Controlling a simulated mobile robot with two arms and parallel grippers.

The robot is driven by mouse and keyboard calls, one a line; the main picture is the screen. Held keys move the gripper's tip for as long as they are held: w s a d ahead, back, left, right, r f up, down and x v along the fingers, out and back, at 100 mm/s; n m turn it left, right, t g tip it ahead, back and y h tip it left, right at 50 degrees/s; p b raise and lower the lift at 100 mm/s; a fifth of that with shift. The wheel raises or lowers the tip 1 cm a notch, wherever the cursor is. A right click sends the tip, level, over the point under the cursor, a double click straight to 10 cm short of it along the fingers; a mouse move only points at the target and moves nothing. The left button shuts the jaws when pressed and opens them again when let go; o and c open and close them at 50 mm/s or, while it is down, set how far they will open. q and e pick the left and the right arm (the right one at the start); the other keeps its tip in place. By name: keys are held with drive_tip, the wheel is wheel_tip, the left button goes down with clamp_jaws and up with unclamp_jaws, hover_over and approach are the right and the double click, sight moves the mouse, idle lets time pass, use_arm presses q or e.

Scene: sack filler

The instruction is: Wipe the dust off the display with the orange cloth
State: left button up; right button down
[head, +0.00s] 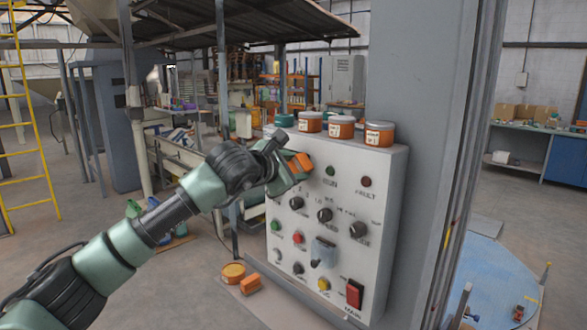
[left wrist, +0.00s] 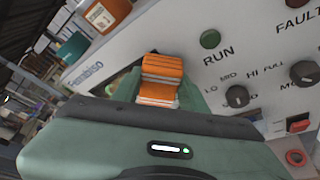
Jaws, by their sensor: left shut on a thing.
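My left gripper (head: 294,171) is shut on the orange cloth (head: 301,161), a folded pad with pale layers near its base. It holds the cloth at the upper left of the white control panel's face. In the left wrist view the cloth (left wrist: 161,68) stands out between the fingers, over the display (left wrist: 118,82). Only a dark strip of the display shows there; my gripper and the cloth hide most of it. Dust on it cannot be made out. Whether the cloth touches the screen is not clear. My right gripper is out of view.
The control panel (head: 330,270) carries knobs, buttons, a key lever and a red main switch (head: 354,294). Several orange jars (head: 341,127) and a teal jar (left wrist: 72,47) stand on its top. A round orange tin (head: 233,271) and an orange block (head: 250,283) lie low at its left.

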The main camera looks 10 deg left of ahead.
use_arm(q)
drive_tip(key=shift+w+d, duration=0.35)
drive_tip(key=shift+w, duration=0.1)
